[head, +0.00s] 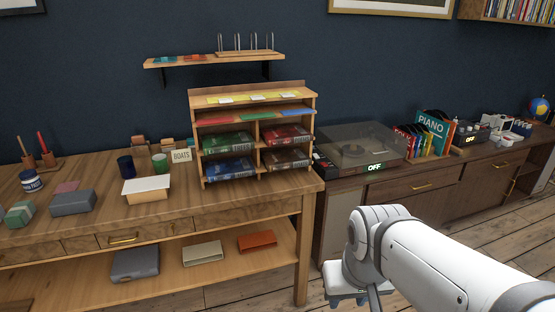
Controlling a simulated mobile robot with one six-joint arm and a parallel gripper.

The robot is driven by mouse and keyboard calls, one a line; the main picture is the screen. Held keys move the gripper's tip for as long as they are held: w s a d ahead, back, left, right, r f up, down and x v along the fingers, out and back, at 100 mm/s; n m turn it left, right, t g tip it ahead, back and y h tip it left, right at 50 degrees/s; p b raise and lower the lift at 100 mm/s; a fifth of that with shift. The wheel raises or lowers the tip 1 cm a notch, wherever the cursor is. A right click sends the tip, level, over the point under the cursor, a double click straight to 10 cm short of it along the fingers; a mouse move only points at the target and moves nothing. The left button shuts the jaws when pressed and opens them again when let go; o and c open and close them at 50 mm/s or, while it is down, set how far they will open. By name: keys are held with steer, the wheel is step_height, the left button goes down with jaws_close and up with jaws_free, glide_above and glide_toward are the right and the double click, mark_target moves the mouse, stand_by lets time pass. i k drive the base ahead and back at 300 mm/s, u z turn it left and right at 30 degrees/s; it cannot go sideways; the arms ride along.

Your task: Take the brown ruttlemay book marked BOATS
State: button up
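A brown book (287,159) lies flat in the lower right compartment of the small wooden shelf unit (255,87) on the table. Its spine lettering is too small to read. A small sign reading BOATS (181,156) stands on the table just left of the unit, apart from the books. My white arm reaches in from the lower right. What seems to be my gripper (347,298) is low in front of the furniture, well below and right of the brown book. Its fingers are mostly hidden, so I cannot tell whether it is open.
Green (228,143), red (287,135) and blue (230,170) books fill the other compartments. A record player (358,148) stands close on the right. Left of the unit are cups (125,166), an open white-lidded box (147,189) and grey boxes (73,203). A wall shelf (215,61) hangs above.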

mark_target(287, 158)
steer(key=z, duration=0.55)
steer(key=i, duration=1.25)
steer(key=z, duration=0.05)
